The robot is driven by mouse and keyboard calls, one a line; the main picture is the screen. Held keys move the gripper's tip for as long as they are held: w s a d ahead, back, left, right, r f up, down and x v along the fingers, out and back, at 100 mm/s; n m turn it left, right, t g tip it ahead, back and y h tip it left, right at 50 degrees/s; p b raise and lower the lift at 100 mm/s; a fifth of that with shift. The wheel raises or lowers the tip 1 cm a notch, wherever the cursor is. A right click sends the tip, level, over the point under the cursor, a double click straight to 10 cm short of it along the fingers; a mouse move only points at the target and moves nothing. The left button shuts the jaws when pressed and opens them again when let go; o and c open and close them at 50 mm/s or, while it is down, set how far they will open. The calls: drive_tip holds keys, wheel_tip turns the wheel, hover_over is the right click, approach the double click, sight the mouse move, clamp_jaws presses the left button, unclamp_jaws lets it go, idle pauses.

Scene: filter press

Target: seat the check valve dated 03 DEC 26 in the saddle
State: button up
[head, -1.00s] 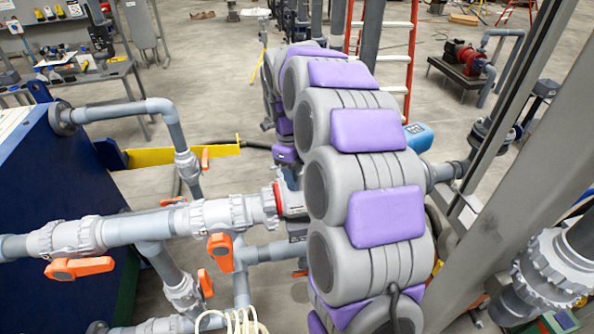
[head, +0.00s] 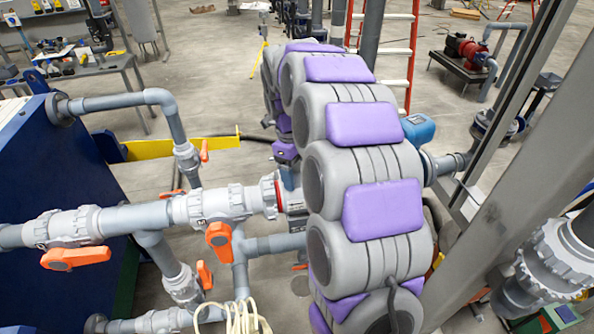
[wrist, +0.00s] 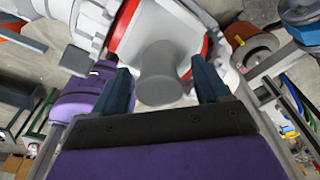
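In the wrist view a pale valve body with red rings (wrist: 128,28) has a grey round stub (wrist: 160,75) pointing toward my gripper (wrist: 163,88). The gripper's two dark blue fingers are apart, one on each side of the stub, with a gap visible on both sides. In the head view the grey valve body (head: 293,199) with a red ring sits at the end of the grey pipe line, partly hidden by my arm. My gripper is hidden there. I cannot read any date, and cannot make out the saddle.
Orange valve handles (head: 76,258) stick out from the pipes. A blue tank (head: 45,205) stands left, with a yellow bracket (head: 180,148) behind. A grey post (head: 530,165) and flanged pipe (head: 550,264) are close on the right. A blue unit (head: 418,131) shows beyond my arm.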

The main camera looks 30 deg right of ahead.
wheel_tip(320, 180, up, 17)
drive_tip(key=w+a+p, duration=0.1)
drive_tip(key=w+p, duration=0.1)
drive_tip(key=p, duration=0.1)
drive_tip(key=shift+w, duration=0.2)
idle(0.4)
drive_tip(key=shift+a, duration=0.1)
drive_tip(key=s+a+f+n+b, duration=0.4)
drive_tip(key=s+f+n+b, duration=0.2)
drive_tip(key=s+f+n, duration=0.4)
drive_tip(key=s+a+f+n+b, duration=0.4)
drive_tip(key=s+f+n+b, duration=0.3)
drive_tip(key=s+f+n, duration=0.3)
drive_tip(key=s+a+f+n+b, duration=0.5)
drive_tip(key=s+f+n, duration=0.5)
drive_tip(key=s+f, duration=0.4)
drive_tip(key=shift+s+f+y+b, duration=0.2)
drive_tip(key=shift+s+y+b, duration=0.2)
drive_tip(key=shift+b, duration=0.8)
drive_tip(key=shift+w, duration=0.1)
